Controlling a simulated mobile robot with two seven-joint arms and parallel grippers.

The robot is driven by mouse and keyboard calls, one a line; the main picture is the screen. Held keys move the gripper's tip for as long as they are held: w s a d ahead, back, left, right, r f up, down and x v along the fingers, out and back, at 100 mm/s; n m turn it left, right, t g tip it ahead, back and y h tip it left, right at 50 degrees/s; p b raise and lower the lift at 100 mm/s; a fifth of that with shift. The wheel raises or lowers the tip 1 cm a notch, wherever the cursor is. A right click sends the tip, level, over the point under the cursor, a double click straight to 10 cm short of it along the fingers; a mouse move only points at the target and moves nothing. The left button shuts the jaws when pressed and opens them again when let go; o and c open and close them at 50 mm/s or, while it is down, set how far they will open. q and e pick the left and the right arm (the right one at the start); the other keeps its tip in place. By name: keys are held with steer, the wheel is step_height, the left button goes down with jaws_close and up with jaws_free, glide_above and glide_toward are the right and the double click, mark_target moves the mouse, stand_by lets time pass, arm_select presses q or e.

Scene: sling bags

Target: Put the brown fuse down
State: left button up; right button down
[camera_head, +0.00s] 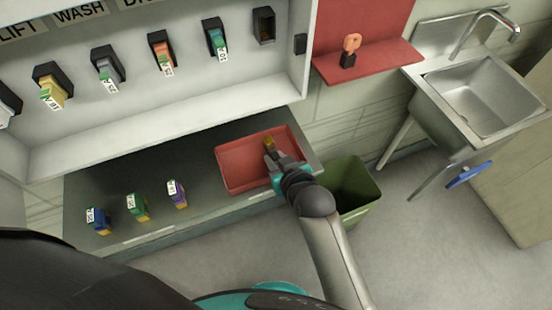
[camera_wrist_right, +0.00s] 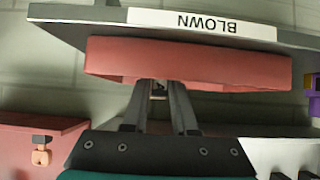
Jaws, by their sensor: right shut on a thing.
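My right gripper (camera_head: 270,155) is over the red tray (camera_head: 232,180) on the grey shelf. It is shut on a small brownish fuse (camera_head: 269,142), which shows just past the fingertips. In the right wrist view, the fuse (camera_wrist_right: 159,88) is a small dark piece between the fingers (camera_wrist_right: 160,95), in front of the red tray wall (camera_wrist_right: 200,62). The fingers hide much of it. I cannot tell whether it touches the tray floor. My left gripper is not in view.
Blue (camera_head: 98,220), green (camera_head: 138,207) and purple (camera_head: 177,193) fuses stand on the shelf left of the tray. Several fuses sit in the panel above, beside an empty-looking socket (camera_head: 264,25). A green bin (camera_head: 355,190) stands right of the shelf. A "BLOWN" label (camera_wrist_right: 200,23) marks the shelf edge.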

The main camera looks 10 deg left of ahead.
steer(key=shift+f, duration=0.1)
steer(key=c, duration=0.7)
jaws_free()
steer(key=shift+f, duration=0.1)
steer(key=shift+r, duration=0.25)
steer(key=p+v, duration=0.3)
steer(key=v, duration=0.9)
steer(key=shift+f, duration=0.1)
